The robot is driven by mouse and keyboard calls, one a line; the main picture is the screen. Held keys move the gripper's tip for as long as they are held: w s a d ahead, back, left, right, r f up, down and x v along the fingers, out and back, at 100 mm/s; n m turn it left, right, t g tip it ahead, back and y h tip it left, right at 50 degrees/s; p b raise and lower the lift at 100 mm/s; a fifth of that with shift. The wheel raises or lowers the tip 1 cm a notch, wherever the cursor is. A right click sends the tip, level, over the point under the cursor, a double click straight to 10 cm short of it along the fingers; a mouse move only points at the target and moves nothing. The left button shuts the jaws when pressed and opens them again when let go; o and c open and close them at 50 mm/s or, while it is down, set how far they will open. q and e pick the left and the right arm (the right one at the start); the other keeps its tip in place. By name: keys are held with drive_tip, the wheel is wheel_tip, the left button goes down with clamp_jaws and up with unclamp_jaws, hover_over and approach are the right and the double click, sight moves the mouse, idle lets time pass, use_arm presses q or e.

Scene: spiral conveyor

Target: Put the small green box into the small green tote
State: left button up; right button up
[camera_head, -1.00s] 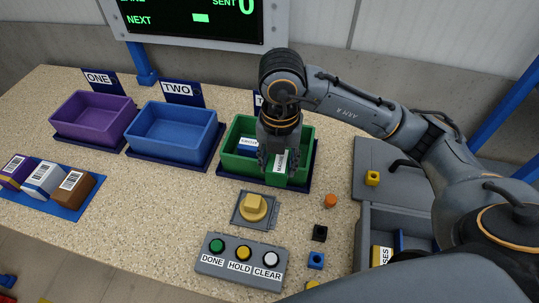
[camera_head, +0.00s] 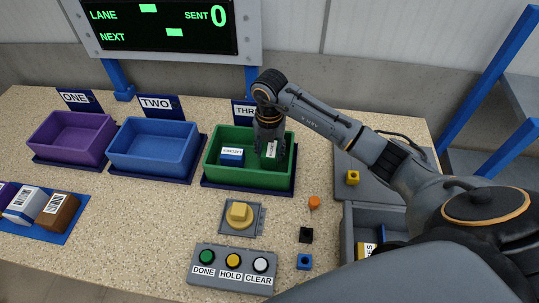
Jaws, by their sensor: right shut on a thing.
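The small green box (camera_head: 271,154) with a white label is held upright between the fingers of my right gripper (camera_head: 269,145), which is shut on it. The gripper points down over the right part of the green tote (camera_head: 249,177), which stands by the lane three sign. The box appears within the tote's opening; I cannot tell whether it touches the floor. A blue box (camera_head: 232,157) with a white label lies in the tote's left part. My left gripper is not in view.
A blue tote (camera_head: 152,164) and a purple tote (camera_head: 68,155) stand to the left. In front are a yellow knob (camera_head: 239,214) and a button panel (camera_head: 232,270). Small loose blocks lie to the right. Several boxes sit on a blue mat (camera_head: 52,237) at far left.

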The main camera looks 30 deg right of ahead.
wheel_tip(320, 180, down, 2)
drive_tip(key=shift+a+f+p, duration=0.1)
drive_tip(key=shift+p, duration=0.4)
drive_tip(key=shift+f, duration=0.25)
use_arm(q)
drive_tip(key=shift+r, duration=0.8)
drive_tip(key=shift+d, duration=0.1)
use_arm(e)
drive_tip(key=shift+f, duration=0.1)
drive_tip(key=shift+f, duration=0.15)
drive_tip(key=o, duration=1.1)
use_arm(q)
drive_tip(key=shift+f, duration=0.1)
use_arm(e)
drive_tip(key=shift+o, duration=0.2)
